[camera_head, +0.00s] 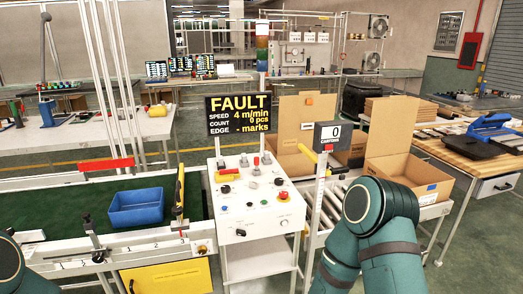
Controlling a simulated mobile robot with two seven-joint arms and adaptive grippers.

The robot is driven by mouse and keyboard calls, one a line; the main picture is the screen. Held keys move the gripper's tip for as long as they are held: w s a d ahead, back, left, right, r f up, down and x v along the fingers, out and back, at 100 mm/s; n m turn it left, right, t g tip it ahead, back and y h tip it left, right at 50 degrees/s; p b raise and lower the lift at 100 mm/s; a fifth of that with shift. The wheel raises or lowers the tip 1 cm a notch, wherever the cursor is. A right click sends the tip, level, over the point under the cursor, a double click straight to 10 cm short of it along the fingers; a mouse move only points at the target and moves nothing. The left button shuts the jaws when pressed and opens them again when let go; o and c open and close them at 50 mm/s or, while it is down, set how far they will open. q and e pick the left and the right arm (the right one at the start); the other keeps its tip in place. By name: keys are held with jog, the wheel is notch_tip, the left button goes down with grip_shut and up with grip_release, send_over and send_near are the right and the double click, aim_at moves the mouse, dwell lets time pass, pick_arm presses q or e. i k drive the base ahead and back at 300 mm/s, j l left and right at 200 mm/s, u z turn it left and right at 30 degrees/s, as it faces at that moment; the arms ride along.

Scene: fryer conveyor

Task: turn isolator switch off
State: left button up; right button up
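A white control panel (252,207) stands in the middle, with several knobs, buttons and small levers on its sloped top. At its upper left is a yellow plate with a red handle (228,172), which looks like the isolator switch; I cannot read its label or position. A red mushroom button (283,195) sits on the right of the panel. A black display (238,114) above the panel reads FAULT, 4 m/min and 0 pcs. My teal arms show at the lower left edge and lower right, but neither gripper is in view.
A green conveyor belt (80,215) with a blue bin (136,207) lies left of the panel. A counter post (327,135) reading 0 and open cardboard boxes (408,177) stand to the right. A wooden bench (478,150) is further right.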

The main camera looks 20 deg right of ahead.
aim_at(221, 172)
jog(key=i+l, duration=0.3)
jog(key=l, duration=0.15)
jog(key=i+l, duration=0.3)
jog(key=l, duration=0.15)
jog(key=i+l, duration=0.25)
jog(key=i, duration=0.15)
jog(key=i+l, duration=0.3)
jog(key=i, duration=0.15)
